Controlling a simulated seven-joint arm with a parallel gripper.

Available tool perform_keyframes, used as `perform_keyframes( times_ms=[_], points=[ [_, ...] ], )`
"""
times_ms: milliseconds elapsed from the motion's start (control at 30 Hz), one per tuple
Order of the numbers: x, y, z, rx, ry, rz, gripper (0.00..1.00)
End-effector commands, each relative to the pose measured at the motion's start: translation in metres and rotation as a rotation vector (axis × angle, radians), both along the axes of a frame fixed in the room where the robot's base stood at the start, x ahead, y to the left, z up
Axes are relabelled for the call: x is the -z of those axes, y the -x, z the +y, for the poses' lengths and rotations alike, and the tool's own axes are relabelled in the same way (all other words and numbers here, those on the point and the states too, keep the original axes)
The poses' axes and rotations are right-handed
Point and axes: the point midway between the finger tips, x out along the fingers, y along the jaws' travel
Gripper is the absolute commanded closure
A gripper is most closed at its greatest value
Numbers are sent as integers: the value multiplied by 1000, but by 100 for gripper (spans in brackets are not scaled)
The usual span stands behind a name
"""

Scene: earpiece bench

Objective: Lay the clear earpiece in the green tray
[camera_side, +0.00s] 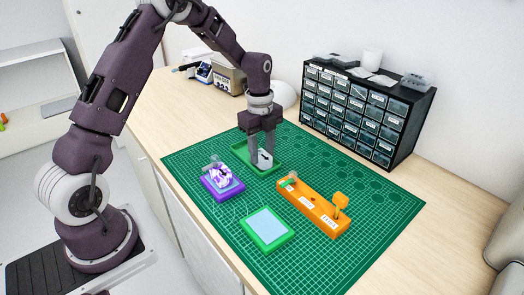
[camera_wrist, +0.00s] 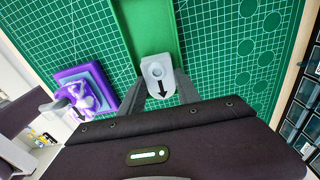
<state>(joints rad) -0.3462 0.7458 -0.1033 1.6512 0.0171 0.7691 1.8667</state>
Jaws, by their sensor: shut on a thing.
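My gripper (camera_side: 263,158) is shut on the clear earpiece (camera_side: 264,158), a pale translucent piece marked with a black arrow. In the wrist view the earpiece (camera_wrist: 157,72) sits between the two grey fingertips (camera_wrist: 159,88), its arrow pointing toward the gripper body. The green tray (camera_side: 243,150) is a shallow rectangle behind and beneath the gripper in the side view. In the wrist view the tray (camera_wrist: 146,28) runs up from behind the earpiece. Whether the earpiece touches the tray floor I cannot tell. The fingers and gripper body hide part of the tray.
A purple tray (camera_side: 226,193) holding a purple-and-white swirled piece (camera_side: 222,175) stands left. A green-framed pale pad (camera_side: 267,227) lies in front. A drawer cabinet (camera_side: 365,110) stands behind. The mat's right side is clear.

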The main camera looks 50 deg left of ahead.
Motion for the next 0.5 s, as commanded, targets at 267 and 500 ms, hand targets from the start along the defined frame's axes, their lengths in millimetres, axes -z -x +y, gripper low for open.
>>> perform_keyframes(
  times_ms=[267, 500],
  points=[
    [3, 0, 0, 0, 0, 0, 43],
    [2, 0, 0, 0, 0, 0, 39]
  ],
)
